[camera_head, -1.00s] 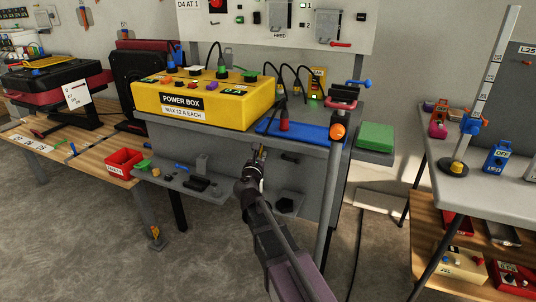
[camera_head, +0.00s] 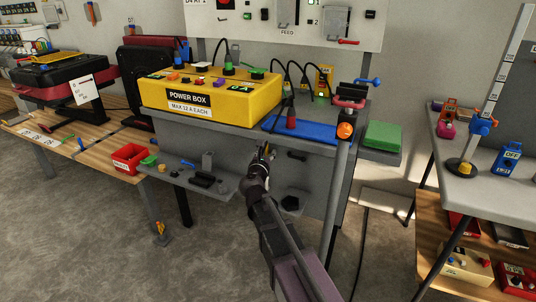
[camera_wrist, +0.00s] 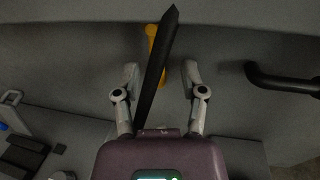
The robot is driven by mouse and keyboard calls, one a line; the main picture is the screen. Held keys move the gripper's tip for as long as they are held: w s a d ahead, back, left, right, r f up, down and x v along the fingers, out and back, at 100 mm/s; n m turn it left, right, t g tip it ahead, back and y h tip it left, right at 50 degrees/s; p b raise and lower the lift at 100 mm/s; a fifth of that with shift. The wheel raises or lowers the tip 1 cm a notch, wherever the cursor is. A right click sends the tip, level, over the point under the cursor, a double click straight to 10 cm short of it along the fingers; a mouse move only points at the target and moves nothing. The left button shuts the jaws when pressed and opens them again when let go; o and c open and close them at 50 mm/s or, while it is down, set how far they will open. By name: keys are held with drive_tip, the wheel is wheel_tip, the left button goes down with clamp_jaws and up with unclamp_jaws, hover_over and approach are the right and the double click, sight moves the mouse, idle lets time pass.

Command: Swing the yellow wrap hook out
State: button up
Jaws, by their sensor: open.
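The yellow wrap hook (camera_wrist: 152,40) shows in the wrist view as a short yellow bar against the grey bench panel. It lies just beyond my fingertips, near the middle of the gap between them. My gripper (camera_wrist: 160,76) is open, with one finger on each side. A dark pointed bar crosses between the fingers and covers part of the hook; I cannot tell what it belongs to. In the head view my gripper (camera_head: 263,152) is at the bench front, below the blue tray, and mostly hides the hook. I cannot tell whether the fingers touch it.
A black handle (camera_wrist: 282,79) is fixed to the panel right of my gripper. A low grey shelf (camera_head: 180,178) with small dark parts lies to the left. The yellow power box (camera_head: 210,98) and blue tray (camera_head: 312,130) are above. A grey post (camera_head: 334,195) stands to the right.

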drive_tip(key=shift+s, duration=0.15)
drive_tip(key=v, duration=1.1)
drive_tip(key=shift+s, duration=0.35)
drive_tip(key=shift+a, duration=0.15)
drive_tip(key=shift+s, duration=0.1)
